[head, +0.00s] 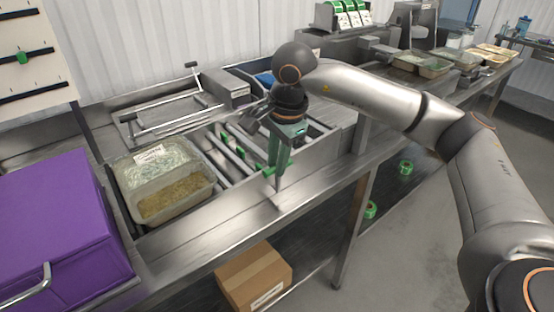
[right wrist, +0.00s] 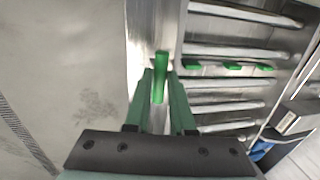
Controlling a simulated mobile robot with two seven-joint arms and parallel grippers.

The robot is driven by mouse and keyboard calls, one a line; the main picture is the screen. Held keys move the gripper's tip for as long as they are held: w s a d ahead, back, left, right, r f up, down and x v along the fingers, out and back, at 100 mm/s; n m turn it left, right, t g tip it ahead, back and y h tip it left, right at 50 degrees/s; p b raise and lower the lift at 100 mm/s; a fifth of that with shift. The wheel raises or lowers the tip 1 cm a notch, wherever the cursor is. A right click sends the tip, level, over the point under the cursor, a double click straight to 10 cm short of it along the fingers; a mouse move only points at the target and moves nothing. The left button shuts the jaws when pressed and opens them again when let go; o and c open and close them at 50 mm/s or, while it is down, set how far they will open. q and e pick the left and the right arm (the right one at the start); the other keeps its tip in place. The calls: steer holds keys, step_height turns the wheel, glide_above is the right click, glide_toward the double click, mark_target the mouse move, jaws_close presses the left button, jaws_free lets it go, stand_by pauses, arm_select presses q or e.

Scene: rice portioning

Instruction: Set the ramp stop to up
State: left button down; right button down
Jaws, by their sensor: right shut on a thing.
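The ramp stop's green handle (right wrist: 160,63) shows in the right wrist view, upright in the picture, at the side of the roller ramp. My right gripper (right wrist: 160,78) has its two green fingers on either side of this handle and is shut on it. In the head view my right gripper (head: 277,166) points down at the near edge of the roller ramp (head: 237,150). The fingers hide most of the handle there, and I cannot tell the stop's position clearly. My left gripper is not in view.
A tray (head: 178,212) with two food-filled parts, one pale and one yellowish-brown, sits left of the rollers. A purple box (head: 60,225) stands at the left. A cardboard box (head: 252,278) is below the steel counter (head: 290,197). More trays (head: 434,68) stand at the back right.

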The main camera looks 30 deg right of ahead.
steer(key=shift+w+r+p, duration=0.1)
steer(key=shift+r+p, duration=0.7)
steer(key=shift+r, duration=0.6)
steer(key=c, duration=1)
jaws_free()
steer(key=shift+o, duration=1.2)
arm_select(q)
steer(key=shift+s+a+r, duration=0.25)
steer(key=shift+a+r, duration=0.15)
